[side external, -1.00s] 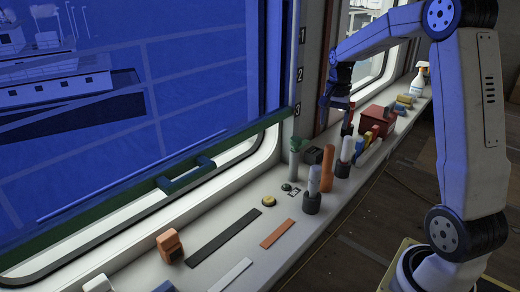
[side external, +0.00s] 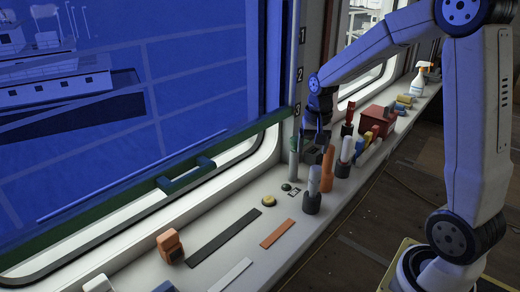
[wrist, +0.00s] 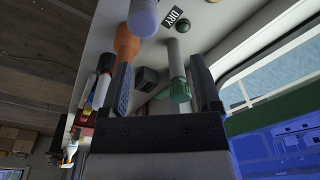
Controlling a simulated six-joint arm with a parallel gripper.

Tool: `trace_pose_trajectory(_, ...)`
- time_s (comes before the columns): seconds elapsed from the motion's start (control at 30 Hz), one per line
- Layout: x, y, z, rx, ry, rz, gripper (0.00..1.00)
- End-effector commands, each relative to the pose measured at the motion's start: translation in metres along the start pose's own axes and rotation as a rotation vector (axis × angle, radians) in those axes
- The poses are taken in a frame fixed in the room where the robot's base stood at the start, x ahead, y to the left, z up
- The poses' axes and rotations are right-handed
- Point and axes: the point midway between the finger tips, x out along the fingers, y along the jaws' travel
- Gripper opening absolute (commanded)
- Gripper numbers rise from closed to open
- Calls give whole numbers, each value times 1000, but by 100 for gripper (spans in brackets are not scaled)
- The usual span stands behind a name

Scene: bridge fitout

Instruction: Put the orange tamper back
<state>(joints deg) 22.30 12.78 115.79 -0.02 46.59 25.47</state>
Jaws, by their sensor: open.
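A tall orange piece (side external: 327,168), which looks like the orange tamper, stands upright on the white ledge (side external: 250,268). It shows in the wrist view (wrist: 127,42) beside the left finger. My gripper (side external: 316,137) is open with its fingers pointing down, behind the orange piece and close to a green-topped grey post (side external: 294,160). In the wrist view, my gripper (wrist: 162,64) has the post (wrist: 179,88) between its fingers in the picture; I see no contact.
A grey cylinder in a dark holder (side external: 312,190) stands in front of the orange piece. A black box (side external: 313,155) is just beyond. Black (side external: 223,238) and orange (side external: 278,233) flat strips lie on the ledge. A red box (side external: 377,120) stands farther right. The window edges the ledge.

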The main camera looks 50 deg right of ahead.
Motion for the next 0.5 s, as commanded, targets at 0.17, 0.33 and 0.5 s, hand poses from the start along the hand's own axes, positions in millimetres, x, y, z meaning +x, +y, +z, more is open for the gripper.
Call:
trace_pose_trajectory(0.17, 19, -27, 63, -296, 39, -32, 80)
trace_pose_trajectory(0.33, 34, -37, 118, -555, 82, -63, 80)
trace_pose_trajectory(0.5, 45, -37, 158, -743, 115, -84, 80)
